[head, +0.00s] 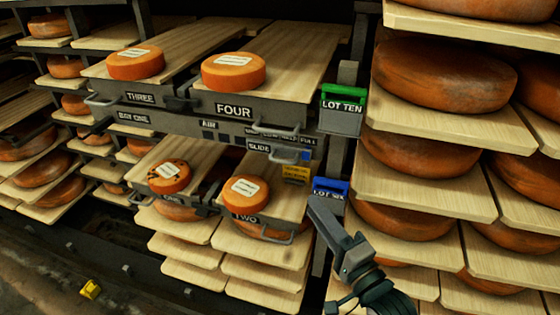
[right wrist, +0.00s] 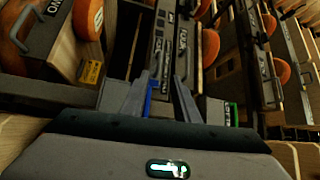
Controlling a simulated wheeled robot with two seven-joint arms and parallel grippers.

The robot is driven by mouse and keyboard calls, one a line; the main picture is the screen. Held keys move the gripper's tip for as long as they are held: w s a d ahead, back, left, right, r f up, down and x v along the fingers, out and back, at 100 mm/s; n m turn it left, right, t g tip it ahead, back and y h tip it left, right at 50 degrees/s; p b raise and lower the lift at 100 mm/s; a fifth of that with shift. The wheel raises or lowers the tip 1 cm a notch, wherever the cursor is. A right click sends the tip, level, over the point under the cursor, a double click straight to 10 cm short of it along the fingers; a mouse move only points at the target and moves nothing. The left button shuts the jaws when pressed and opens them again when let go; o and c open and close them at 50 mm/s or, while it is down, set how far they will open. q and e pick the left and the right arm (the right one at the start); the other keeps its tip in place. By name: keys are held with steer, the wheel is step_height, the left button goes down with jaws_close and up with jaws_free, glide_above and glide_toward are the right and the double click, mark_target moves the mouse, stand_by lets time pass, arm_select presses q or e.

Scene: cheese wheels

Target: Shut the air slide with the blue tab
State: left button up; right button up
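The air slide panel (head: 225,135) is a dark strip between the upper and lower boards, with AIR and SLIDE labels. A small blue tab (head: 287,155) shows near its right end, below a grey handle; how far the slide stands open is too small to tell. My right gripper (head: 314,203) is below and right of the tab, apart from it, close to the blue LOT SIX box (head: 331,188). In the right wrist view its two fingers (right wrist: 161,90) stand apart with nothing held between them. A blue edge shows beside the left finger. My left gripper is out of view.
Boards THREE and FOUR (head: 234,110) carry cheeses above; ONE and TWO (head: 245,217) carry cheeses below. A green LOT TEN box (head: 342,110) hangs on the post. A yellow tag (head: 296,173) hangs below the tab. Shelves of cheese wheels (head: 440,76) crowd the right.

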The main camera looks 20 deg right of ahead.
mark_target(282, 163)
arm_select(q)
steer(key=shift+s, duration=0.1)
arm_select(e)
steer(key=shift+w, duration=0.1)
